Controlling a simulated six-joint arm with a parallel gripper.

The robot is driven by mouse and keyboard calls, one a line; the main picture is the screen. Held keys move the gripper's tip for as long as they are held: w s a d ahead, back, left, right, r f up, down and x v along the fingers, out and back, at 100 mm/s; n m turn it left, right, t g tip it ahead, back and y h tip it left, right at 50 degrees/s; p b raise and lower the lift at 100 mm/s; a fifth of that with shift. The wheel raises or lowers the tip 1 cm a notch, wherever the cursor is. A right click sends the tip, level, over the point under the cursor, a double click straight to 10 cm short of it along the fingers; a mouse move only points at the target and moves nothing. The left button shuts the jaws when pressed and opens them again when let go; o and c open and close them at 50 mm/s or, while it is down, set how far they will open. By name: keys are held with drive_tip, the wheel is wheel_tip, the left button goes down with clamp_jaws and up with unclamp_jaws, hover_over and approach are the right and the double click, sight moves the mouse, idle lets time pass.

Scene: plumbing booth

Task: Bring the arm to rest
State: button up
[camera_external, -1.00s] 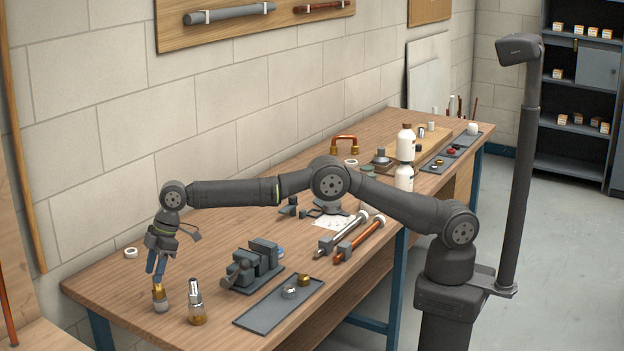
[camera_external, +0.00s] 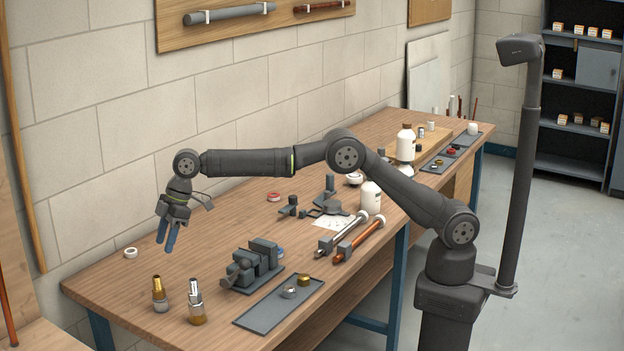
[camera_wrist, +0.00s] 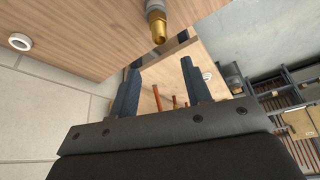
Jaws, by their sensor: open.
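My gripper (camera_external: 167,236) hangs over the left end of the workbench (camera_external: 130,280), fingers pointing down. It is open and empty, above and apart from the fittings below. A brass-topped fitting (camera_external: 159,295) stands upright on the bench under it, and a second fitting (camera_external: 196,304) with a silver top and brass base stands to its right. In the wrist view the open fingers (camera_wrist: 160,85) have nothing between them close by. The brass-topped fitting (camera_wrist: 157,24) shows beyond the fingertips.
A vise (camera_external: 252,265) and a grey tray (camera_external: 265,312) with small fittings lie right of the fittings. Two pipes (camera_external: 350,238) lie farther right. A white ring (camera_external: 131,253) lies near the wall. White bottles (camera_external: 371,198) stand behind my arm. The block wall borders the bench.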

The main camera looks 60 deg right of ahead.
sight(155, 277)
drive_tip(key=x, duration=1.1)
drive_tip(key=shift+f, duration=0.2)
drive_tip(key=shift+a+r, duration=0.1)
wheel_tip(155, 277, up, 4)
drive_tip(key=shift+f, duration=0.15)
drive_tip(key=w+d+r, duration=0.2)
drive_tip(key=d+r, duration=0.4)
drive_tip(key=d, duration=0.5)
drive_tip(key=s+d+f, duration=0.1)
drive_tip(key=s+d, duration=0.8)
drive_tip(key=s, duration=0.3)
drive_tip(key=s+d+f+n, duration=0.1)
drive_tip(key=s+d+f, duration=0.1)
drive_tip(key=s+d, duration=0.7)
drive_tip(key=shift+s+g, duration=0.3)
drive_tip(key=shift+s, duration=1.1)
drive_tip(key=shift+w+a, duration=0.1)
drive_tip(key=w+a+r, duration=0.3)
drive_tip(key=w+a, duration=0.7)
drive_tip(key=w, duration=0.4)
drive_tip(key=shift+w+a+r, duration=0.2)
drive_tip(key=shift+w+r, duration=0.05)
drive_tip(key=shift+r, duration=0.05)
